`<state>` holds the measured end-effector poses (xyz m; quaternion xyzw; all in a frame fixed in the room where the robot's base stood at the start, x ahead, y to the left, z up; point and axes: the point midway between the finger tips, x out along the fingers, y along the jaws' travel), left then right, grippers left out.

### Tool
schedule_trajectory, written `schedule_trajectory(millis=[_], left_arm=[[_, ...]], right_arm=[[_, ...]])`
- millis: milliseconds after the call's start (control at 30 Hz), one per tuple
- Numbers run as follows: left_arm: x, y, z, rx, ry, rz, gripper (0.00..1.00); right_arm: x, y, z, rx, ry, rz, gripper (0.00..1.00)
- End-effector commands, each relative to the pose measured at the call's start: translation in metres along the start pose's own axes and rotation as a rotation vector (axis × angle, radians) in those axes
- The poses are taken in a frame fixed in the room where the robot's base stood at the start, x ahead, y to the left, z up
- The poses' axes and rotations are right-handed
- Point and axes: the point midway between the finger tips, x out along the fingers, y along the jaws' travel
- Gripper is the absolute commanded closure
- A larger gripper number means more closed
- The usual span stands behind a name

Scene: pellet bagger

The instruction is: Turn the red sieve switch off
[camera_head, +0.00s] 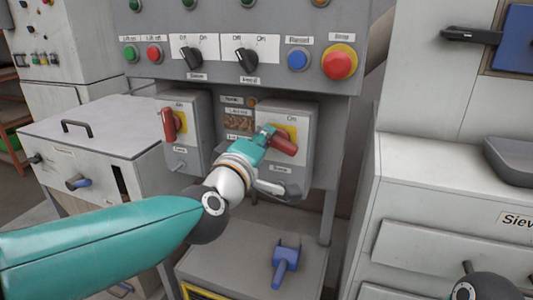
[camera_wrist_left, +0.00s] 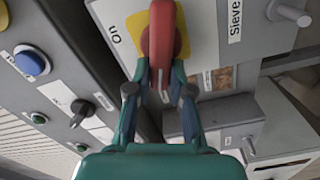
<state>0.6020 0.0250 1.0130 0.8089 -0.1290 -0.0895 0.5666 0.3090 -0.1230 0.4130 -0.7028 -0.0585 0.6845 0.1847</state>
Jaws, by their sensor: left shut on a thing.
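The red sieve switch (camera_head: 286,146) is a red rotary handle on a yellow plate, on the right of two grey switch boxes under the button panel. In the head view its handle lies slanted, sloping down to the right. In the left wrist view the red handle (camera_wrist_left: 162,30) shows close up, with the "On" and "Sieve" labels on either side of it. My left gripper (camera_head: 268,134) is at the handle; in the left wrist view its fingers (camera_wrist_left: 159,75) are shut on the handle's end, one on each side. My right gripper is out of view.
A similar red switch (camera_head: 169,124) sits on the left box. Above are black knobs, a blue button (camera_head: 298,59) and a red stop button (camera_head: 339,64). A blue-handled part (camera_head: 286,263) is on the grey housing below. Grey cabinets stand on both sides.

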Motion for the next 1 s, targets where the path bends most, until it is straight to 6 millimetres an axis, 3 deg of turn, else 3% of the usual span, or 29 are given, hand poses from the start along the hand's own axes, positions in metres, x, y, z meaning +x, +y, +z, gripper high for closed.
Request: schedule_trajectory(millis=[100, 433, 1000], left_arm=[[0.000, -0.007, 0.000, -0.104, 0.005, 0.001, 1.00], [0.001, -0.011, 0.000, -0.302, 0.005, -0.002, 1.00], [0.001, -0.011, 0.001, -0.369, 0.004, -0.004, 1.00]], right_arm=[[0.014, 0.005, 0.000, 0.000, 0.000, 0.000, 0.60], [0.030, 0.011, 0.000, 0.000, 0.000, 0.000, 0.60], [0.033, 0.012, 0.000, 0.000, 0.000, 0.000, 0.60]])
